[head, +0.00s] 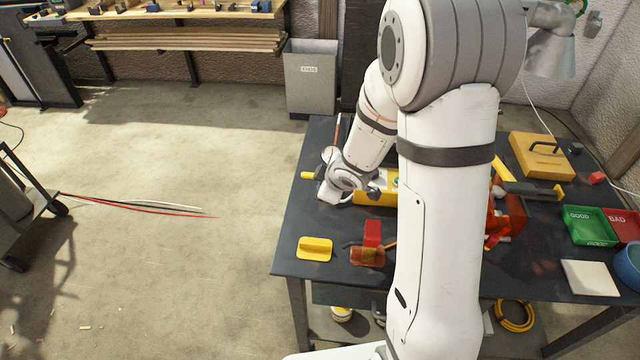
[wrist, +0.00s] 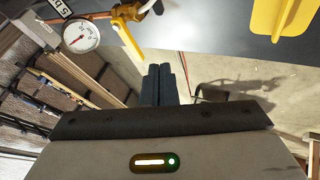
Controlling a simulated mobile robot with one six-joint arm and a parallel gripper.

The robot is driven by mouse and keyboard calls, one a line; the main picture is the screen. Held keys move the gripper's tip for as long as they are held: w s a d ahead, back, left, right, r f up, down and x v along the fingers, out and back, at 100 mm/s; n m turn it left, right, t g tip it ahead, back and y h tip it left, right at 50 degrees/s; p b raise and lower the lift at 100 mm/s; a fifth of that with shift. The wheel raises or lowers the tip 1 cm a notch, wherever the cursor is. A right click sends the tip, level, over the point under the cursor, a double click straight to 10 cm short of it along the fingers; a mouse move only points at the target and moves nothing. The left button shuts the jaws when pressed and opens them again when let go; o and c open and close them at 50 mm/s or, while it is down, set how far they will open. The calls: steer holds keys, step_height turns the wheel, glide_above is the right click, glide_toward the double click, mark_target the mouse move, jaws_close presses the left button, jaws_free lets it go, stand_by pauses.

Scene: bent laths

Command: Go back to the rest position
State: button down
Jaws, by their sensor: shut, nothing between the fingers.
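My gripper (wrist: 160,82) shows in the wrist view as two dark fingers pressed together, with nothing between them. In the head view my white arm reaches over the dark table (head: 290,240). Its wrist end is near the table's left side, and the fingers cannot be made out there. A yellow piece (wrist: 280,14) is at the upper right.
A grey bin (head: 310,85) stands behind. The floor at left is mostly clear.

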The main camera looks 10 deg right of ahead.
steer(key=shift+p+v, duration=0.35)
steer(key=shift+v, duration=1.05)
steer(key=s+d+r+m+h, duration=0.4)
steer(key=s+d+r+m, duration=0.3)
steer(key=r, duration=0.4)
steer(key=s+a+r+m+g, duration=0.1)
steer(key=s+r+m, duration=0.1)
steer(key=s, duration=0.6)
steer(key=s+a+r+m+g+y+b, duration=0.1)
steer(key=s+m, duration=0.3)
steer(key=s, duration=0.4)
steer(key=shift+a+r+g, duration=0.3)
steer(key=shift+r+g, duration=0.5)
steer(key=shift+r, duration=0.1)
steer(key=shift+s, duration=0.1)
